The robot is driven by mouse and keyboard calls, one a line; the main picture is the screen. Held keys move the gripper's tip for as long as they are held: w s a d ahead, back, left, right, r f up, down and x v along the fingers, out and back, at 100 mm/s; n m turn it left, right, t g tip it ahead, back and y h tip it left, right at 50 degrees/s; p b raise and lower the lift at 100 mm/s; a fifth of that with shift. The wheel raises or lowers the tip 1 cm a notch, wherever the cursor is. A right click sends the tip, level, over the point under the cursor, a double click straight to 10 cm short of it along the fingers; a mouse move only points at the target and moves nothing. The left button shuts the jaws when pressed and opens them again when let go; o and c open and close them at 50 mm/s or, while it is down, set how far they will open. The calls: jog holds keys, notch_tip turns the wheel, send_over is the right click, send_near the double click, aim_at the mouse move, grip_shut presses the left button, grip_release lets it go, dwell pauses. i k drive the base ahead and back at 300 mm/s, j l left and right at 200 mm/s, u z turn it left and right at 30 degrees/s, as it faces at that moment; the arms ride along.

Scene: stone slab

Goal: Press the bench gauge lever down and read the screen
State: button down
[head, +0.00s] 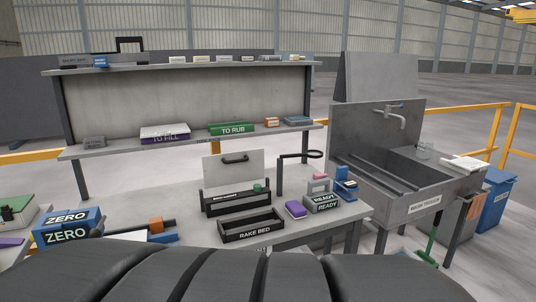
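I cannot pick out the bench gauge, its lever or a readable screen with certainty. A dark post with a ring-shaped top (281,172) stands at the back right of the bench. In front of it are a grey-pink block (318,186) and a dark box labelled READY (327,205). A small blue device (346,187) stands just right of them; its details are too small to tell. My gripper is not in view. A large dark ribbed shape covers the bottom of the head view and hides the bench's front left.
A RAKE BED tray (251,228) lies mid-bench before a dark box with a raised pale panel (233,170). Shelves (200,139) rise behind; a sink (425,185) is at right.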

aim_at(95, 232)
jog(key=u, duration=1.4)
jog(key=k+j, duration=0.05)
